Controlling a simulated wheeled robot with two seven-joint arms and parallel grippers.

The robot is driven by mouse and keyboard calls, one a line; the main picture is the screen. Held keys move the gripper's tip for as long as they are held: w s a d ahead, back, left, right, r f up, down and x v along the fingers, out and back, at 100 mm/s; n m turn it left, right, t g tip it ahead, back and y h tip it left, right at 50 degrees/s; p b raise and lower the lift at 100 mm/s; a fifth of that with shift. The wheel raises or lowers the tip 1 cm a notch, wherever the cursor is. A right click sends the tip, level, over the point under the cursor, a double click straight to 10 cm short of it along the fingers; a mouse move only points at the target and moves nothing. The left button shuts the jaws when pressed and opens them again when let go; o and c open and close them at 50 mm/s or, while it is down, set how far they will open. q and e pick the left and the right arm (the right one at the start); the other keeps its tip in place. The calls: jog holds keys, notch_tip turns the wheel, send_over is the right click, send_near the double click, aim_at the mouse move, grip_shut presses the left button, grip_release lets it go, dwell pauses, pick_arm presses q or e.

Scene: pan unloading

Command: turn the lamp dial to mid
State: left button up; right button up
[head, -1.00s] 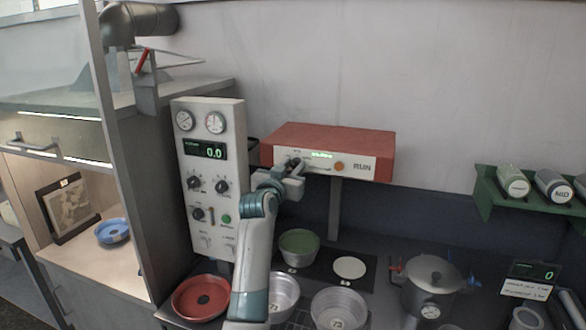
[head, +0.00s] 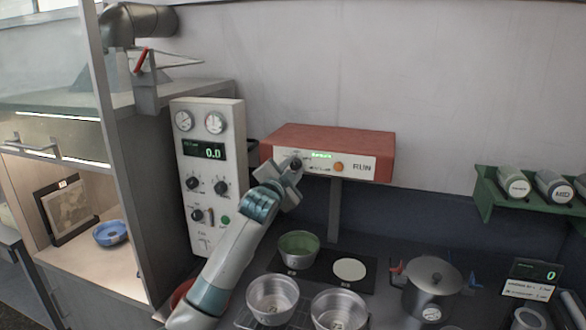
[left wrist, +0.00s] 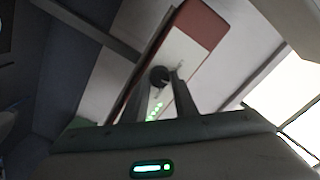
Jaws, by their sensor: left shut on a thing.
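The dial's pointer setting is too small to read. My right gripper is not in view.
A grey control panel (head: 208,130) with knobs stands left of the lamp. A green shelf (head: 487,196) holds jars at right.

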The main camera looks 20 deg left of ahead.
pick_arm(q)
jog(key=shift+f+m, duration=0.1)
jog(key=shift+m, duration=0.9)
jog(key=o, duration=1)
jog(key=shift+o, duration=0.2)
jog(key=shift+s, duration=0.1)
